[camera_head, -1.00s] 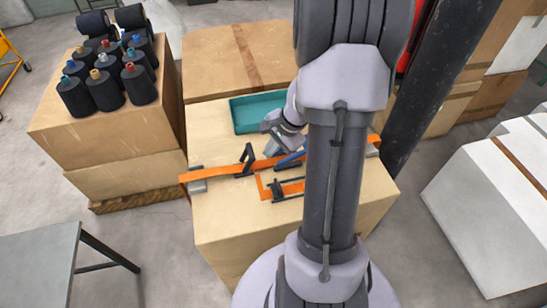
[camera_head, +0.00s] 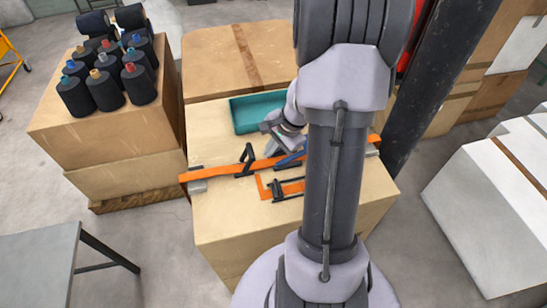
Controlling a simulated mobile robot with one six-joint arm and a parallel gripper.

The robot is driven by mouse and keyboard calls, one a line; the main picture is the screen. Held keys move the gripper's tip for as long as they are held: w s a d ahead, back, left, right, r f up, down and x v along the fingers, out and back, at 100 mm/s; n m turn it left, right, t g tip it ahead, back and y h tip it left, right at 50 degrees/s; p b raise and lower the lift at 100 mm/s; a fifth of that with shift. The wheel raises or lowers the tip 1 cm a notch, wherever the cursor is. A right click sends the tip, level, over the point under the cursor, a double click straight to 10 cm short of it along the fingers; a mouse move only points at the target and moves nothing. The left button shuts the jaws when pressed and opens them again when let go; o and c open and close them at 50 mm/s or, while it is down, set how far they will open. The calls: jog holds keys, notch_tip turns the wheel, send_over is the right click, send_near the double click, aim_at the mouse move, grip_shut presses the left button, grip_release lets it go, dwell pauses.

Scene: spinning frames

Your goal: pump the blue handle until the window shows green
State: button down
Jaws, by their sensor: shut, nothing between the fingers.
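The blue handle (camera_head: 291,158) shows as a short bar on the orange strap (camera_head: 222,172) that runs across the wooden box top (camera_head: 218,228). Its right end is hidden behind my arm. My gripper (camera_head: 284,146) is at the handle, just above it and partly hidden by my arm. It looks shut, with nothing seen between the fingers. I cannot tell whether it touches the handle. I cannot make out the window or its colour.
A black-framed part (camera_head: 246,160) stands on the strap to the left. An orange and black piece (camera_head: 285,188) lies in front. A teal tray (camera_head: 258,111) sits behind. Dark spools with coloured tops (camera_head: 106,90) stand on a box at left. A dark post (camera_head: 432,85) rises at right.

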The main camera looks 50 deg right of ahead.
aim_at(274, 163)
jog(key=shift+s+d+f+b, duration=0.1)
jog(key=shift+d+f+b, duration=0.05)
jog(key=shift+f+b, duration=0.25)
jog(key=shift+s+d+f+b, duration=0.15)
jog(key=shift+d+f+b, duration=0.1)
jog(key=shift+f+b, duration=0.3)
jog(key=shift+s+d+f+b, duration=0.1)
jog(key=shift+d+f+b, duration=0.1)
jog(key=shift+f+b, duration=0.3)
dwell(1.0)
jog(key=shift+s+a+f+b, duration=0.1)
jog(key=shift+s+f+b, duration=0.4)
jog(key=shift+f+b, duration=0.15)
dwell(0.8)
jog(key=shift+w+a+r+p, duration=0.1)
jog(key=shift+w+r+p, duration=0.15)
jog(key=shift+r+p, duration=0.3)
jog(key=shift+w+r+p, duration=0.25)
jog(key=shift+r+p, duration=0.2)
jog(key=shift+r, duration=0.15)
jog(key=shift+w+a+r, duration=0.2)
jog(key=shift+r, duration=0.2)
jog(key=r+p, duration=0.1)
jog(key=w+a+r+p, duration=0.1)
jog(key=r, duration=0.1)
jog(key=a+r+p, duration=0.1)
jog(key=p, duration=0.1)
jog(key=shift+w+r, duration=0.15)
jog(key=shift+r, duration=0.15)
